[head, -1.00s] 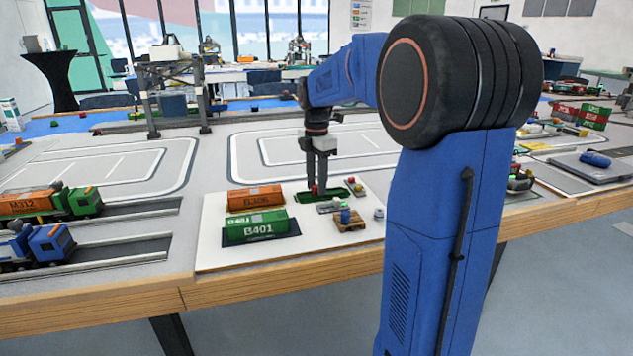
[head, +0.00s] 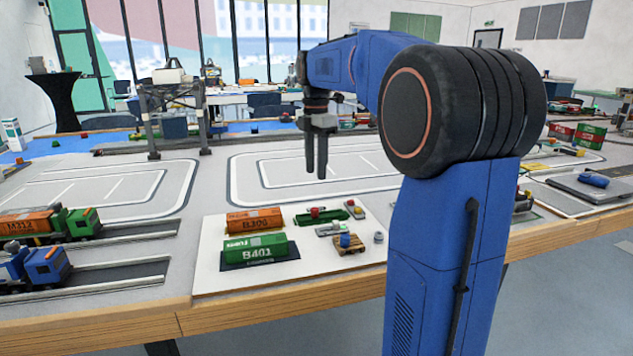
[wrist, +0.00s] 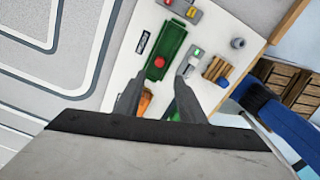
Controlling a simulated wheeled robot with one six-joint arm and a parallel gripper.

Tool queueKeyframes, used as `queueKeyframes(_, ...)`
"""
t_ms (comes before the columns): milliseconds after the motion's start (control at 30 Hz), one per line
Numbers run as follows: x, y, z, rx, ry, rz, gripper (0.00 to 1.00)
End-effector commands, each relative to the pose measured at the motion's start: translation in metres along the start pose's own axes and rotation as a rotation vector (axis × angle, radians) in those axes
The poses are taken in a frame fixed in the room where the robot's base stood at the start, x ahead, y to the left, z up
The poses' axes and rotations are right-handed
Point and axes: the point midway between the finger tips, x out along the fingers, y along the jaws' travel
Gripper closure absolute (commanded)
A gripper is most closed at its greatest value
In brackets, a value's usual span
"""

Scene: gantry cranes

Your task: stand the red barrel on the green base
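The green base (head: 304,219) is a long flat tray on the white board. The red barrel (head: 315,212) is on it, small in the head view. In the wrist view the red barrel (wrist: 159,62) shows as a round red top, seemingly upright, on the green base (wrist: 172,42), towards the end nearer my fingers. My gripper (head: 315,173) is above the board, well clear of the barrel. In the wrist view my gripper (wrist: 163,75) has its fingers apart with nothing held between them.
Orange container (head: 255,220) and green container (head: 255,247) lie left of the base. Wooden pallet (head: 350,248) with a blue barrel (head: 345,240), a grey round piece (head: 379,237) and small plates stand to the right. A gantry crane (head: 175,95) stands behind.

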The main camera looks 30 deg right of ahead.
Motion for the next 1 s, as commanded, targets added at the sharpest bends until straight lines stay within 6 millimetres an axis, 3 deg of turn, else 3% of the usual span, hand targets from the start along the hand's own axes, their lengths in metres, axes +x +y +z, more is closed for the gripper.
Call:
queueKeyframes(233, -0.004, -0.004, -0.003, 0.015, -0.001, 0.005, 0.64)
queueKeyframes(367, -0.002, -0.022, -0.018, 0.104, -0.007, 0.03, 0.64)
queueKeyframes(667, 0.023, -0.102, -0.073, 0.509, 0.005, 0.136, 0.64)
queueKeyframes(1000, 0.078, -0.196, -0.121, 0.984, 0.095, 0.254, 0.64)
